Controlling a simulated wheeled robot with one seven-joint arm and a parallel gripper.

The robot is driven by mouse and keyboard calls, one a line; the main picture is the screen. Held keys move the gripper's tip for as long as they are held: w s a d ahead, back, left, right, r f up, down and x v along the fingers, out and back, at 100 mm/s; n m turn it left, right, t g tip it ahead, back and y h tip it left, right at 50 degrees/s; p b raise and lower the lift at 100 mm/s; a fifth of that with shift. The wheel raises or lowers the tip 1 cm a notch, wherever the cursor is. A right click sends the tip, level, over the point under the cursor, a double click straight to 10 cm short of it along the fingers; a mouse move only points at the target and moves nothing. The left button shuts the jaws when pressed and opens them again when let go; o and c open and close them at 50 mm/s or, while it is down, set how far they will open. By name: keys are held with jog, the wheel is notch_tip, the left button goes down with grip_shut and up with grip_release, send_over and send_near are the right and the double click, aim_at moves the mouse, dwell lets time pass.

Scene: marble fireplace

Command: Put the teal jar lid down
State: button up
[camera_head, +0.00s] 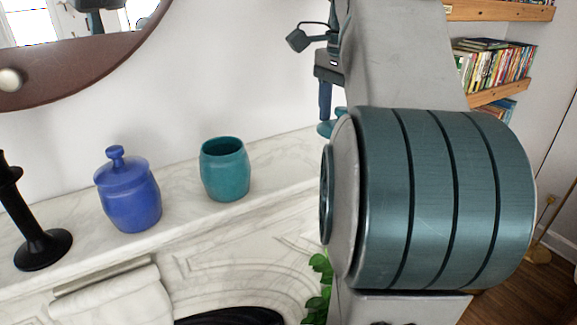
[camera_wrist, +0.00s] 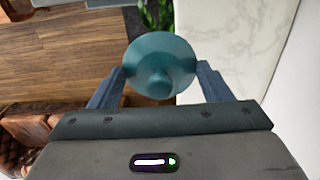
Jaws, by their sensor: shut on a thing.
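My gripper (camera_wrist: 160,72) is shut on the teal jar lid (camera_wrist: 150,52), with one finger on each side of it in the wrist view. The round lid and its knob face the wrist camera. In the head view my gripper (camera_head: 325,103) is right of the jars, and the teal lid (camera_head: 326,129) shows only in part, the rest hidden behind my arm. The open teal jar (camera_head: 225,172) stands upright on the marble mantel (camera_head: 280,168), left of the lid and apart from it. Whether the lid is over the mantel or past its edge is unclear.
A blue lidded jar (camera_head: 130,195) and a black candlestick (camera_head: 42,248) stand left of the teal jar. Bare mantel shows right of the teal jar. In the wrist view, wooden floor (camera_wrist: 70,60) and a brown leather seat (camera_wrist: 45,130) lie left of the mantel (camera_wrist: 225,50).

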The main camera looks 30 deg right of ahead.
jog(key=p, duration=0.1)
send_over(285, 173)
notch_tip(285, 173, down, 6)
jog(key=shift+w+f, duration=0.1)
jog(key=shift+f+p, duration=0.35)
jog(key=shift+f, duration=1.6)
jog(key=shift+f, duration=0.1)
jog(key=shift+f, duration=0.15)
jog(key=o, duration=1)
notch_tip(285, 173, up, 12)
jog(key=shift+r, duration=0.25)
